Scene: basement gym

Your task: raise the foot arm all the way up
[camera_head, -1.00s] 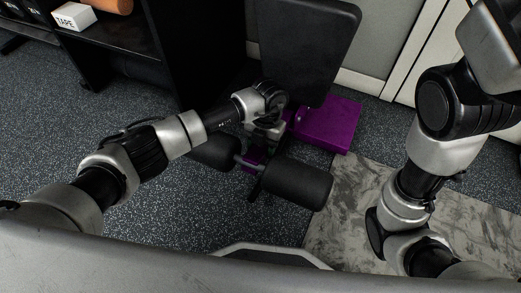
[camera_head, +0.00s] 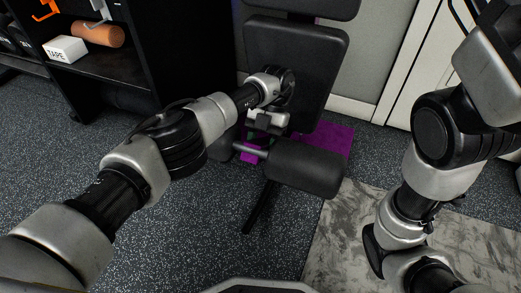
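The foot arm carries black padded rollers; its right roller (camera_head: 305,168) sits in front of the black bench pad (camera_head: 292,62), and the left roller is mostly behind my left arm. A grey bar (camera_head: 250,151) runs between the rollers. My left gripper (camera_head: 268,122) is at the foot arm, just above this bar and left of the right roller. Its fingers are small and partly hidden by the wrist, so I cannot tell whether they hold the arm. My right arm stands at the right of the view; its gripper is not clearly visible.
A black shelf (camera_head: 105,62) at the upper left holds a white TAPE box (camera_head: 65,49) and an orange roller (camera_head: 98,35). A grey marbled mat (camera_head: 345,235) covers the floor at right.

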